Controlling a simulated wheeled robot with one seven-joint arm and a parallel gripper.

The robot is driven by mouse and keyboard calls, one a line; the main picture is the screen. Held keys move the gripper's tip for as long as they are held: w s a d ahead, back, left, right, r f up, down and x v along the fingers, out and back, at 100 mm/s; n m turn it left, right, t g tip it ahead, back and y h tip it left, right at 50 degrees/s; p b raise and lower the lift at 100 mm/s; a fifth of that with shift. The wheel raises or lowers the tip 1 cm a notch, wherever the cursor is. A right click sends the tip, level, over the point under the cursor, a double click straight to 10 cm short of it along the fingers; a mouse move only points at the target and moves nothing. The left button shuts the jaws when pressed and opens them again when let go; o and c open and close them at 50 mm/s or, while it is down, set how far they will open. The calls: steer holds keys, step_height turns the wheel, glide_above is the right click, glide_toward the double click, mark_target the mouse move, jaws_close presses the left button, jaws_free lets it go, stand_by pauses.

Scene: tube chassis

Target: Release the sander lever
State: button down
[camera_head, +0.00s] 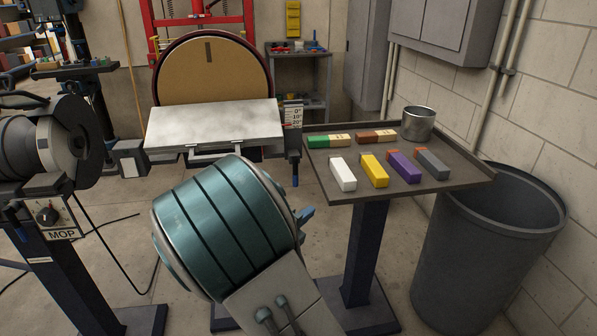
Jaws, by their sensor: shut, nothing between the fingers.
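The disc sander stands at the upper middle, with a round tan disc (215,72) behind a flat grey table (214,124). A white angle scale (293,114) is at the table's right end. Below the scale hangs a dark lever-like part with a blue tip (295,181); I cannot tell for sure that it is the sander lever. A light bar handle (212,158) runs under the table's front edge. My teal-banded arm rises in front of the sander and hides much of its lower part. My gripper does not show.
A stand tray (466,180) at right holds several coloured blocks and a metal cup (417,124). A dark bin (482,262) stands beside it near the wall. A bench machine (55,150) with a MOP label is at left. Some floor is clear between them.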

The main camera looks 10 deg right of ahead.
mark_target(295, 172)
steer(key=a+n, duration=0.1)
steer(key=w+a+r+n+t, duration=0.1)
steer(key=n, duration=0.1)
steer(key=shift+w+a+r+t+y, duration=0.2)
steer(key=shift+w+a+t+y, duration=0.05)
steer(key=shift+a+t+y, duration=0.15)
steer(key=w+d+b, duration=0.3)
steer(key=w, duration=0.6)
stand_by(0.3)
